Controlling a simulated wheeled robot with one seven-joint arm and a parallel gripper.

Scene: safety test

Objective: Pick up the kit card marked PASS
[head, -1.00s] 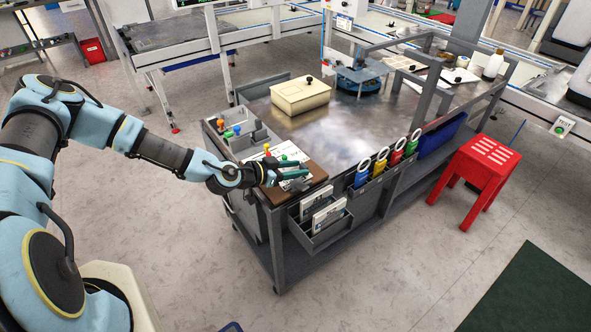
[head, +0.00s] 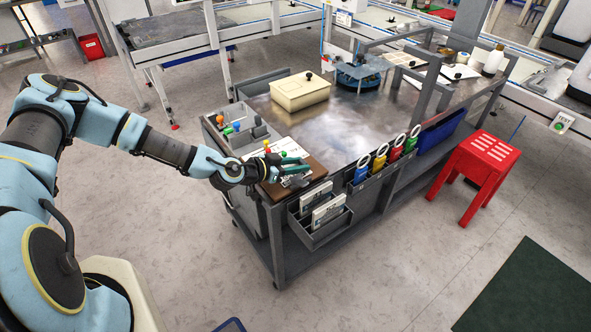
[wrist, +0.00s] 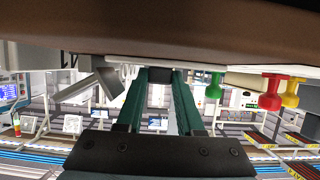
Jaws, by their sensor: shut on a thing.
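My gripper (head: 295,169) is low over the brown board (head: 304,188) at the near left corner of the cart. In the wrist view, its green fingers (wrist: 158,78) are shut on a small dark piece (wrist: 158,74) just beside a white flat edge. A white sheet or card (head: 288,147) lies on the board, partly hidden by the gripper. Green (wrist: 214,86), red (wrist: 270,92) and yellow (wrist: 291,92) knobs show beside the fingers. White cards (head: 327,210) stand in a grey bin on the cart's front. I cannot read PASS on any card.
A grey divided tray (head: 243,141) with coloured pegs sits behind the board. A cream box (head: 300,90) stands farther back. Colourful handled tools (head: 380,160) hang on the front, and a red stool (head: 478,170) stands at right. The middle of the cart top is clear.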

